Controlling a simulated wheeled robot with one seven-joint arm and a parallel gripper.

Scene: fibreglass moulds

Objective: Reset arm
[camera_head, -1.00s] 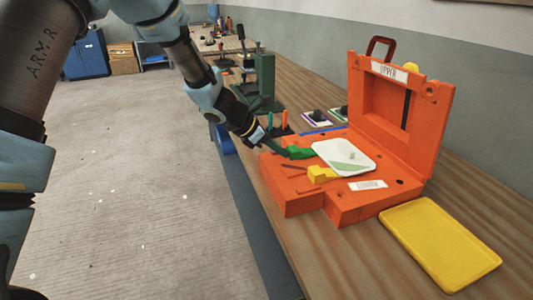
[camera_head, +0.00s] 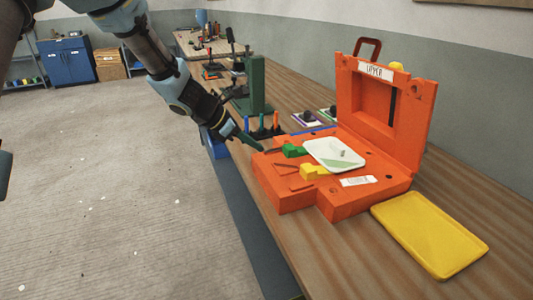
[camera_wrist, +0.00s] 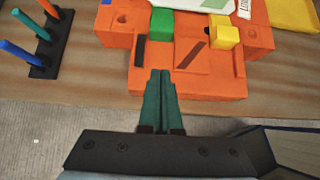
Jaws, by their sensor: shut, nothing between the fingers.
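My gripper (camera_head: 253,144) is shut and empty, its two green fingers together. In the head view its fingertips are at the left edge of the orange mould (camera_head: 348,203), beside the green block (camera_head: 293,150). In the wrist view the closed fingers (camera_wrist: 161,75) overlap the near edge of the orange mould (camera_wrist: 215,84); I cannot tell whether they touch it. The mould is open, with its lid labelled UPPER (camera_head: 376,71) standing upright at the back. A white tray-like piece (camera_head: 333,154) and a yellow block (camera_head: 314,172) sit on its lower half.
A yellow tray (camera_head: 430,234) lies on the bench right of the mould. A black stand with coloured pens (camera_head: 262,132) and a green fixture (camera_head: 257,88) stand left of the mould. Open floor (camera_head: 110,200) lies left of the bench.

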